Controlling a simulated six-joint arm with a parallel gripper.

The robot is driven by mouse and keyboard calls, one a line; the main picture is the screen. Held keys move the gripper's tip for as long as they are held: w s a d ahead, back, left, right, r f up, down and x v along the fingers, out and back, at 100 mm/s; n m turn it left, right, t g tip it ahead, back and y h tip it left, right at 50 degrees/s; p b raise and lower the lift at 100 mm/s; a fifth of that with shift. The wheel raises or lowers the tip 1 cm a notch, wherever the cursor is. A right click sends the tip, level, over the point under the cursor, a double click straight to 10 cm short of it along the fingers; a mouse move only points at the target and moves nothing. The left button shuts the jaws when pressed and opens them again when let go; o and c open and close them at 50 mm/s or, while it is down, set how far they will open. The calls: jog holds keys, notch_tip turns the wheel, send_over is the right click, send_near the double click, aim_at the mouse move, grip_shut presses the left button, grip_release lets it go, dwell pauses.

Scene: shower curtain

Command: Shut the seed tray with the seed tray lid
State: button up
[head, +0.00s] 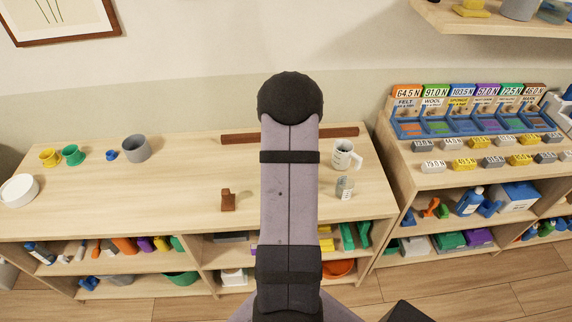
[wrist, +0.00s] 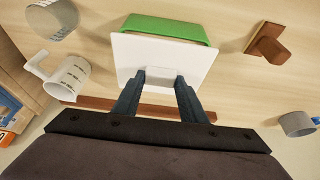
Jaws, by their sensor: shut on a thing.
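In the wrist view my gripper (wrist: 161,79) is shut on the pale block-shaped handle of the white, square seed tray lid (wrist: 130,52). The green seed tray (wrist: 172,29) shows beyond the lid's far edge, with its green side and part of its rim visible. The lid covers the near part of the tray in this view. I cannot tell whether the lid touches the tray or hangs above it. In the head view my arm hides the tray, the lid and my gripper.
A long brown bar (head: 240,138) lies along the back. The tabletop (head: 180,180) at middle left is clear.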

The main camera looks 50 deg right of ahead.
jog(key=shift+f+b, duration=0.65)
jog(key=shift+f, duration=0.1)
jog(key=shift+f, duration=0.15)
jog(key=o, duration=1.3)
jog(key=shift+c, duration=0.2)
jog(key=shift+b+v, duration=0.85)
jog(key=shift+v, duration=2.8)
notch_tip(320, 180, up, 4)
jog(key=p, duration=0.3)
